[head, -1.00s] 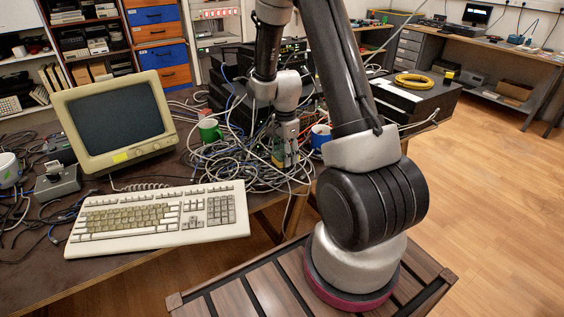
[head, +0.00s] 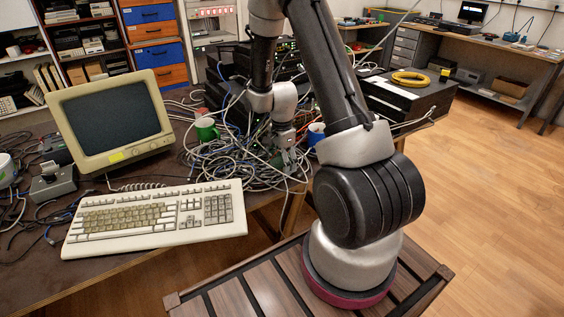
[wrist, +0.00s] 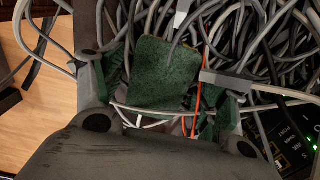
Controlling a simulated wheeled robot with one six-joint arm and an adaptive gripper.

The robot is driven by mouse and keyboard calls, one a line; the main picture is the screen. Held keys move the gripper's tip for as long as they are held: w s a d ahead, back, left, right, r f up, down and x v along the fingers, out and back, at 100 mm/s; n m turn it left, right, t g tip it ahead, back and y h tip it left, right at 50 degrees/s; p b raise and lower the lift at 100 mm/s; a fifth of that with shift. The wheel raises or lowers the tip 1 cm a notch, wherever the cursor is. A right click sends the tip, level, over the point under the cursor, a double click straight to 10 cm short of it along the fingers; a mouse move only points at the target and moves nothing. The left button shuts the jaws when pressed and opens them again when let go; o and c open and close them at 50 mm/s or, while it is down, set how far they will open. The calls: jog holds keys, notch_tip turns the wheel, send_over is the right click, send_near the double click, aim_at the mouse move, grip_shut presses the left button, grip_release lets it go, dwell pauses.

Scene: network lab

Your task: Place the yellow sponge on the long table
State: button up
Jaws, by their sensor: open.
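The sponge (wrist: 163,72) shows its dark green scouring face in the wrist view. It lies among grey cables, between the two fingers of my gripper (wrist: 165,100). The fingers are open, one on each side of it; whether either touches it I cannot tell. In the head view my gripper (head: 284,158) points down over the cable heap at the right end of the cluttered desk (head: 118,266). The sponge's yellow part is not clear there. Another bench (head: 500,52) runs along the back right wall; I cannot tell which one is the long table.
A green mug (head: 206,129) and a blue mug (head: 316,132) flank my gripper. Tangled cables (head: 225,165) surround it. A keyboard (head: 155,218) and monitor (head: 112,118) stand left. Black equipment (head: 408,95) with a yellow cable coil stands right. The floor at right is clear.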

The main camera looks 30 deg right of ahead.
jog(key=s+a+r+n+t, duration=0.1)
jog(key=s+r+n, duration=0.1)
jog(key=r, duration=0.8)
jog(key=s+r+n, duration=0.1)
jog(key=r+n, duration=0.1)
jog(key=r, duration=0.9)
jog(key=s+a+r+n+t, duration=0.1)
jog(key=s+a+r+n, duration=0.1)
jog(key=s+r+n, duration=0.4)
jog(key=s+a+r+n+t, duration=0.2)
jog(key=s+r+n, duration=0.5)
jog(key=s, duration=0.7)
jog(key=shift+s+n, duration=0.3)
jog(key=shift+s, duration=0.1)
